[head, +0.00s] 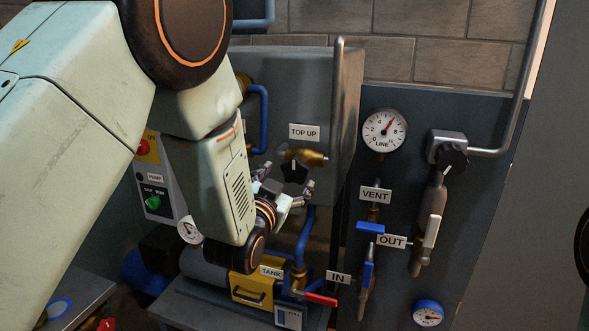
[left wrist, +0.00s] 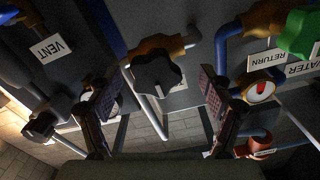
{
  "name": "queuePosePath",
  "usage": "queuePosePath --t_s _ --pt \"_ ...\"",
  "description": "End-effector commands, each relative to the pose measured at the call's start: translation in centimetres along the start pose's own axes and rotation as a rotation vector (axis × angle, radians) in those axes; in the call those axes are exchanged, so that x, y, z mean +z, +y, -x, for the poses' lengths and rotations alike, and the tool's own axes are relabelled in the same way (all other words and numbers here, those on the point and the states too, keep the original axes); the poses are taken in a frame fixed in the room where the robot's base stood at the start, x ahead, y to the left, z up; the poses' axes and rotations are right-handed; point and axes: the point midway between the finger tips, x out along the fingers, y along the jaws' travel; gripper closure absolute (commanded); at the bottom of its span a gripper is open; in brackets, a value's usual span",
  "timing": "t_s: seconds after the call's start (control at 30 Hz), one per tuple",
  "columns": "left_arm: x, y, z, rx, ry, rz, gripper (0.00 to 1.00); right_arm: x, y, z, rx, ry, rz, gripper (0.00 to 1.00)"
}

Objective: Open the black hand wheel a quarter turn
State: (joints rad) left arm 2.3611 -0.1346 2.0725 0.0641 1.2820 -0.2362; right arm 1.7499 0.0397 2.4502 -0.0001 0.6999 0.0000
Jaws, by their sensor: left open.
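The black hand wheel (head: 295,173) sits on a brass valve (head: 309,157) below the TOP UP label on the grey tank. In the left wrist view the lobed black wheel (left wrist: 157,73) shows near the middle, with its brass valve behind it. My left gripper (head: 285,181) is open and empty, just in front of and below the wheel. In the left wrist view the spread fingers of my left gripper (left wrist: 165,85) stand on either side of the wheel with gaps. My right gripper is not in view.
Another black knob (head: 452,159) is on the dark panel at right, near the LINE gauge (head: 384,133). Blue pipe (head: 305,235) runs close below my gripper. A red lever (head: 321,299) and blue lever (head: 368,273) stick out lower down. A green knob (left wrist: 300,34) shows in the wrist view.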

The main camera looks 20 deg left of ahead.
Motion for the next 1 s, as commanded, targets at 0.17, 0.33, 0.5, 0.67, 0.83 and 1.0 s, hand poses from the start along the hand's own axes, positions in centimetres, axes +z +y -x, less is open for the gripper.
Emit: queuePosePath --t_s 0.17,0.33,0.5,0.67,0.83,1.0 --pt "-0.2 0.1 -2.2 0.000 0.001 0.000 0.20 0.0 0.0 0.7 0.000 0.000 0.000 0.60" --pt "-0.1 0.2 -3.4 0.001 0.000 -0.001 0.20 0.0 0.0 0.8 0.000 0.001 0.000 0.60" --pt "-0.1 0.3 -3.7 0.001 0.000 -0.001 0.20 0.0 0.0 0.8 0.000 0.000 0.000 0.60" --pt "-0.1 0.4 -3.7 0.001 -0.001 -0.001 0.21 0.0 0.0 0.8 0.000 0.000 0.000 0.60" --pt "-0.1 0.4 -3.7 0.001 0.000 -0.001 0.35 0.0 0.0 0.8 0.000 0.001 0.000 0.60" --pt "-0.1 0.4 -3.7 0.001 0.000 -0.001 0.50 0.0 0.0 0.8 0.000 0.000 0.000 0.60"
